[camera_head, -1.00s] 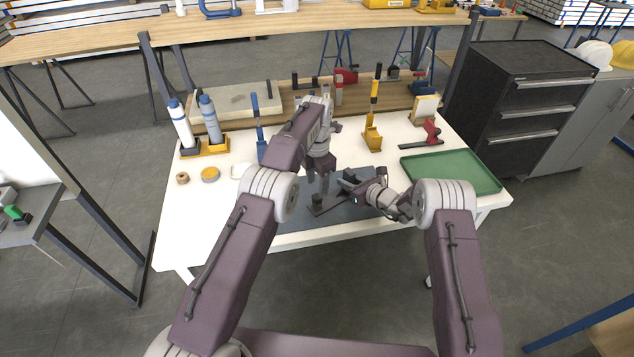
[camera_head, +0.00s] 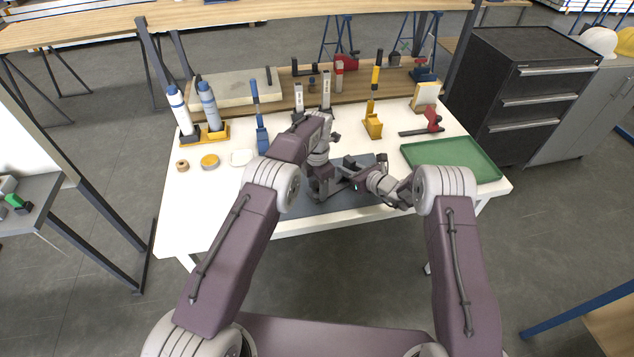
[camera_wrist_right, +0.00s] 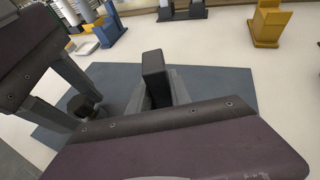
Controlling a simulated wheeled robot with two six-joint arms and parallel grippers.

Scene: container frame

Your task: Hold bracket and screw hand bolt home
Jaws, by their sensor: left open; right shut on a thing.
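The bracket (camera_wrist_right: 155,72) shows as a dark upright block in the right wrist view, and its upper part shows in the head view (camera_head: 349,162). My right gripper (camera_wrist_right: 158,98) is shut on it, with a grey finger on either side. The hand bolt (camera_wrist_right: 86,106) is a dark knob low over the grey mat, left of the bracket. My left gripper (camera_head: 319,192) points down and is open, its fingers (camera_wrist_right: 68,97) close by the knob. I cannot tell whether they touch it. The left gripper hides the knob in the head view.
A grey-blue mat (camera_head: 345,203) lies under the work. A green tray (camera_head: 452,160) is at the right and a red clamp (camera_head: 428,123) is behind it. The front left tabletop is clear.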

